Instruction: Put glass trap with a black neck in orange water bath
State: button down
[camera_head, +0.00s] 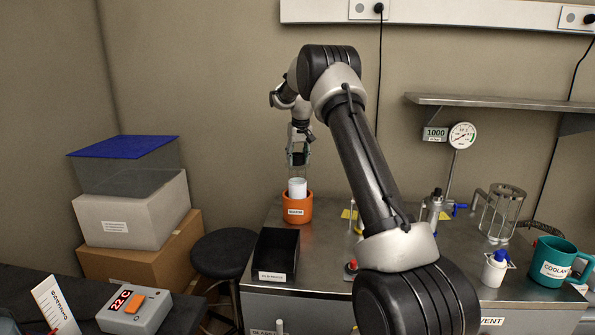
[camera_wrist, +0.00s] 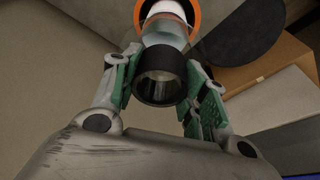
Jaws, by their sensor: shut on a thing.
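My gripper (camera_head: 298,150) is shut on the black neck (camera_wrist: 160,80) of a clear glass trap, with one finger on each side. The trap hangs below the fingers; its glass body (camera_wrist: 165,36) points down toward the orange water bath (camera_head: 297,211). The bath stands at the back left of the steel bench, and its orange rim shows at the top of the wrist view (camera_wrist: 196,17). A white cylinder (camera_head: 297,187) shows between the glass and the bath rim. I cannot tell whether it belongs to the trap or stands in the bath.
A black open box (camera_head: 277,254) stands in front of the bath. A stool (camera_head: 223,254) and stacked boxes (camera_head: 130,221) are to the left. A wire cage (camera_head: 502,212), a blue-capped bottle (camera_head: 495,268) and a teal mug (camera_head: 552,262) stand at the right.

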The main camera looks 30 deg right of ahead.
aim_at(298, 168)
jog(key=shift+f, duration=2.55)
jog(key=c, duration=0.8)
grip_release()
